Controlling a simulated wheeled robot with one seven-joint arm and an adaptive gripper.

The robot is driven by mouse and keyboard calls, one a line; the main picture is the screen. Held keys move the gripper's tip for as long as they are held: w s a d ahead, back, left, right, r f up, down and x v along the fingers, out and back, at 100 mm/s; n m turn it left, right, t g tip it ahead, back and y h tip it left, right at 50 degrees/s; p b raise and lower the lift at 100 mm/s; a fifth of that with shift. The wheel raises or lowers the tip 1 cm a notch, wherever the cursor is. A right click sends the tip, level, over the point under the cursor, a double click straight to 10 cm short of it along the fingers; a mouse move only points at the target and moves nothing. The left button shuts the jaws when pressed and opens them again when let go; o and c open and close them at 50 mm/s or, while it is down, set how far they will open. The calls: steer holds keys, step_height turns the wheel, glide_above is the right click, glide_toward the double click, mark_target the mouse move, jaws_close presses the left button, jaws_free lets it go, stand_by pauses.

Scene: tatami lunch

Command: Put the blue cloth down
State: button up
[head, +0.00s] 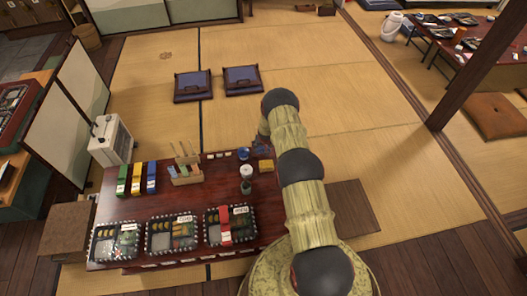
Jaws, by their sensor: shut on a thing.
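My gripper (263,141) is at the far edge of the low red table (215,192), partly hidden behind my arm. It is shut on a small blue cloth (260,149), which shows as a dark bluish patch below the fingers. The cloth's lower edge is too small to tell whether it touches the table. A small blue item (243,153) is just left of it. A yellow block (266,165) is just below it in the picture.
Three bento boxes, left (115,242), middle (172,234) and right (222,240), line the near edge. Green (122,180), yellow (136,178) and blue (151,177) boxes stand at left. A caddy (185,176) and a white-topped jar (246,178) stand mid-table. Bare tabletop lies between them.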

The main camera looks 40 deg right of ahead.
mark_target(264, 151)
steer(key=f+b, duration=0.1)
steer(key=f, duration=0.1)
steer(key=f+b, duration=0.1)
steer(key=shift+w+d+f+b, duration=0.15)
steer(key=shift+d+f+b, duration=0.15)
steer(key=shift+d+f, duration=0.1)
steer(key=shift+r, duration=0.15)
steer(key=shift+f, duration=0.45)
steer(key=shift+a+f+b, duration=0.1)
steer(key=shift+f+b, duration=0.05)
steer(key=shift+b, duration=0.25)
steer(key=o, duration=1.2)
steer(key=shift+f, duration=0.15)
steer(key=shift+c, duration=0.2)
steer(key=shift+o, duration=0.2)
